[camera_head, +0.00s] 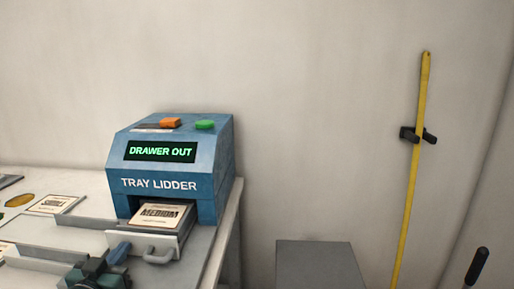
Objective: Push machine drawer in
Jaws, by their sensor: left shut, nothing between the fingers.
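The blue tray lidder machine (170,165) stands on the table, and its display (160,151) reads "DRAWER OUT" in green. Its pale drawer (168,242) sticks out of the slot at the front, with a grey loop handle (160,254) on its front face. A pack marked "MEDIUM" (162,214) lies in the drawer. My left gripper (119,252) is shut and empty, just left of the drawer's front and handle. Whether it touches the drawer, I cannot tell. My right gripper is not in view.
An orange button (170,122) and a green button (205,125) sit on the machine's top. Another labelled pack (55,204) lies to its left. A grey box (318,264) stands right of the table. A yellow pole (417,165) is held on the wall.

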